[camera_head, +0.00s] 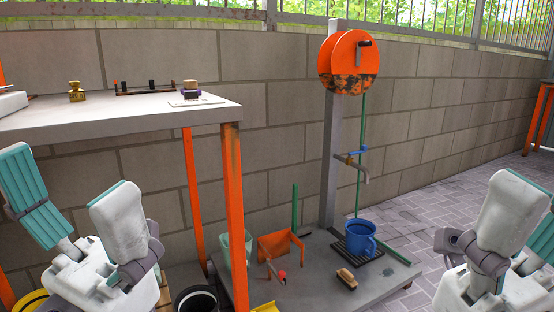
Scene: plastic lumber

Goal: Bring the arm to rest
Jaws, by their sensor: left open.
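My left gripper (68,172) is at the lower left, in front of the workbench. Its two fingers, with teal pads and white backs, point up and stand apart, with nothing between them. My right gripper (524,190) is at the lower right edge, also pointing up and partly cut off by the frame. One white finger shows well and a teal one behind it only in part, so its opening is unclear. I see no object held in it.
An orange-legged workbench (130,118) stands at left, with a brass weight (76,92) on top. A low grey platform (310,285) holds a blue mug-shaped bucket (360,238), a brush (346,278) and an orange bracket (275,246). A tap post (333,130) rises behind.

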